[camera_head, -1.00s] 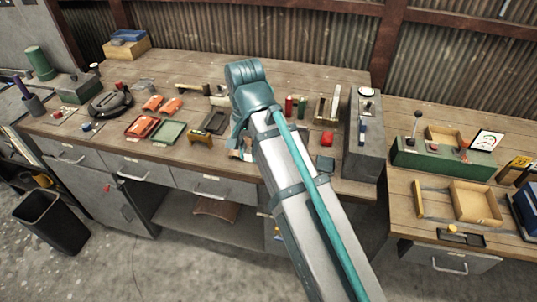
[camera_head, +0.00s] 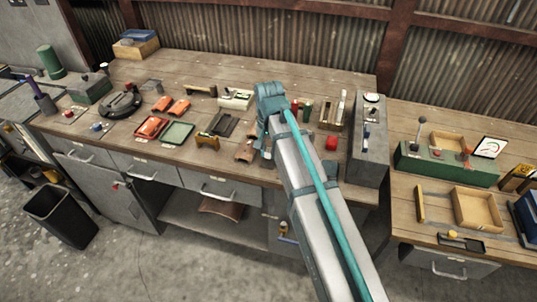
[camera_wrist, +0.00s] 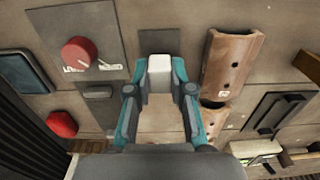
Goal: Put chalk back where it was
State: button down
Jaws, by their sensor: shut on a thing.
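My gripper (camera_wrist: 159,76) is shut on the white chalk (camera_wrist: 159,66), a pale block between the teal fingertips in the wrist view. The chalk is over the wooden workbench (camera_wrist: 195,22). A dark grey square patch (camera_wrist: 158,42) shows just beyond the chalk. I cannot tell whether the chalk touches the bench or is held above it. In the head view my arm reaches over the front of the bench, and it hides the gripper's fingers and the chalk.
In the wrist view, a plate with a red knob (camera_wrist: 78,54) and a red dome (camera_wrist: 62,124) lie left. A curved brown piece with holes (camera_wrist: 230,66) lies close right, with a black tray (camera_wrist: 272,114) beyond. In the head view, a grey box (camera_head: 368,140) stands right of my arm.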

aim_at(269, 150)
jog(key=shift+f, duration=1.25)
jog(key=shift+f, duration=0.15)
jog(key=c, duration=1)
grip_release()
notch_tip(269, 150, up, 12)
jog(key=shift+r+b, duration=0.2)
jog(key=shift+b, duration=0.75)
jog(key=shift+s, duration=0.1)
